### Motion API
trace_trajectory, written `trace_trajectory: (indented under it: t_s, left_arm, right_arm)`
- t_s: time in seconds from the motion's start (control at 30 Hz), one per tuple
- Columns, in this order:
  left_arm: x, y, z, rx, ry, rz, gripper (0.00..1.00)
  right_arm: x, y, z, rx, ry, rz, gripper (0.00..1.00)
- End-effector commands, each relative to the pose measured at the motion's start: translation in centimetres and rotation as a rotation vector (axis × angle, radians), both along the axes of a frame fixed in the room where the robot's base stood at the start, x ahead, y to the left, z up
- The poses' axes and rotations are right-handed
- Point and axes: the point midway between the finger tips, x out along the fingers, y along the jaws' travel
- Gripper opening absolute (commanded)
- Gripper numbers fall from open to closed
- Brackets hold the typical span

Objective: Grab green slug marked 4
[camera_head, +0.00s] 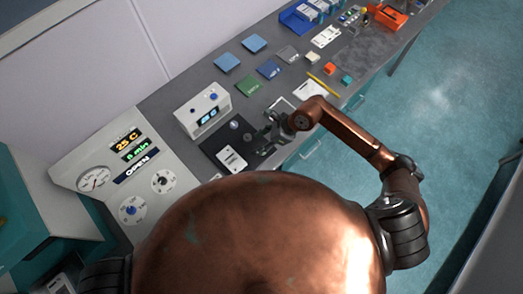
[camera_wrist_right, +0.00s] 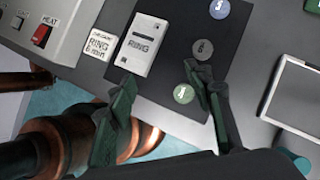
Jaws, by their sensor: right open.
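The green slug (camera_wrist_right: 184,94) is a small round disc with a pale mark that looks like a 4, lying on a dark mat (camera_wrist_right: 172,88). My right gripper (camera_wrist_right: 160,77) is open and empty above the mat, with the slug between its two fingers and close to the right one. In the head view the right gripper (camera_head: 268,135) is over the right side of the mat, and I cannot make out the green slug there. A grey slug (camera_wrist_right: 203,49) and a blue slug (camera_wrist_right: 219,9) lie in line beyond it. My left gripper is not in view.
A white box with a display (camera_head: 203,110) stands behind the mat. A framed pale plate (camera_wrist_right: 295,97) lies to the right. Coloured pads and trays fill the bench farther right.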

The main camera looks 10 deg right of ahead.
Motion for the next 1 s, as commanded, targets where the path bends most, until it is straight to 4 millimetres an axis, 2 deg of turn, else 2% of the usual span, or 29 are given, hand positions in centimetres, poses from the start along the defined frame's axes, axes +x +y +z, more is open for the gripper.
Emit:
trace_trajectory:
  t_s: [0.03, 0.1, 0.2, 0.53, 0.67, 0.8, 1.0]
  left_arm:
    - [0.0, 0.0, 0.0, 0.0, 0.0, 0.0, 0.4]
    - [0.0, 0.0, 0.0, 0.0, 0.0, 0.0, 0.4]
    - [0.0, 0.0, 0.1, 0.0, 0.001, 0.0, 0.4]
    - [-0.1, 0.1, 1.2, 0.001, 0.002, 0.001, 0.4]
    - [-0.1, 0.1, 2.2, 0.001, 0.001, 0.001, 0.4]
    - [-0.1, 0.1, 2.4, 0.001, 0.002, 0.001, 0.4]
    - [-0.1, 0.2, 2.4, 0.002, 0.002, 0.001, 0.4]
  right_arm:
    - [0.4, -1.8, -1.1, -0.083, -0.002, 0.016, 0.47]
    - [0.6, -3.7, -2.1, -0.164, 0.0, 0.032, 0.47]
    - [0.8, -4.9, -3.1, -0.217, 0.004, 0.038, 0.47]
    - [0.9, -3.4, -6.1, -0.221, 0.008, 0.04, 0.47]
    - [0.9, -2.4, -7.8, -0.219, 0.01, 0.039, 0.47]
    - [1.2, -1.9, -9.4, -0.22, 0.008, 0.039, 0.47]
    - [1.3, -1.9, -9.9, -0.222, 0.005, 0.039, 0.47]
